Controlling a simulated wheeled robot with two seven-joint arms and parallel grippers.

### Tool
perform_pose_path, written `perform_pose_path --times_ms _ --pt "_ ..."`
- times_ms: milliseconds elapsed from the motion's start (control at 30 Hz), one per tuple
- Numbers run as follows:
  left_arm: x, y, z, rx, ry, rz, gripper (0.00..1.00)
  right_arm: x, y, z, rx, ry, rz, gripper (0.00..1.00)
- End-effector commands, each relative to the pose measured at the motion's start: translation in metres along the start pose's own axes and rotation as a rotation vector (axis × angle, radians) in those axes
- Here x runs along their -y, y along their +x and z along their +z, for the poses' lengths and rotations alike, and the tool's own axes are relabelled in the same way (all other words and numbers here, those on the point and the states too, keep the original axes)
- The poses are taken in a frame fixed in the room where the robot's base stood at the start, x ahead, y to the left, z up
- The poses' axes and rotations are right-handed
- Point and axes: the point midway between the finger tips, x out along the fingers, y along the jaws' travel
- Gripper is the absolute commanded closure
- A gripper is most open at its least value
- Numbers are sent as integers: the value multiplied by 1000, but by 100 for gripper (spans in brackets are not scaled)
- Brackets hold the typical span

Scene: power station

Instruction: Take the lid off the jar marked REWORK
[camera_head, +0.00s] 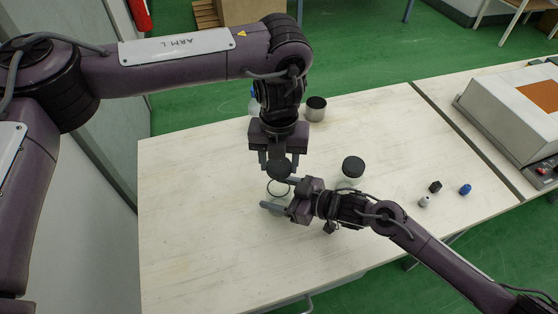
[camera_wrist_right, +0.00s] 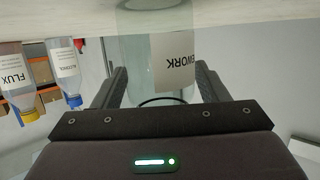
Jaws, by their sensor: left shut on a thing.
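The REWORK jar (camera_wrist_right: 133,58) is clear glass with a white label. It stands between the fingers of my right gripper (camera_wrist_right: 160,72), which appear to press on its sides. In the head view the jar (camera_head: 279,190) stands on the table near its middle, its round rim showing, and my right gripper (camera_head: 278,195) reaches it from the right. My left gripper (camera_head: 278,160) points down above the jar and is shut on a dark round lid (camera_head: 279,169). The lid looks apart from the rim; the exact gap is hard to tell.
A second jar with a black lid (camera_head: 353,170) stands to the right. FLUX (camera_wrist_right: 14,80) and alcohol (camera_wrist_right: 65,75) bottles show upside down in the wrist view. The table's left part is clear.

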Motion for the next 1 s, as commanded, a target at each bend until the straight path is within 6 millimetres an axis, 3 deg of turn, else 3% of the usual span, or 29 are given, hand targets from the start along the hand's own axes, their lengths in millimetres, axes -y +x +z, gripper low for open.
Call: perform_pose_path --times_ms 100,467,1000 --pt "0 0 0 0 0 0 78 0 0 0 0 0 0 19" --pt "0 1 0 0 0 0 78 0 -7 1 2 0 1 19" --pt "0 6 0 0 0 0 78 0 -107 2 3 0 1 19"
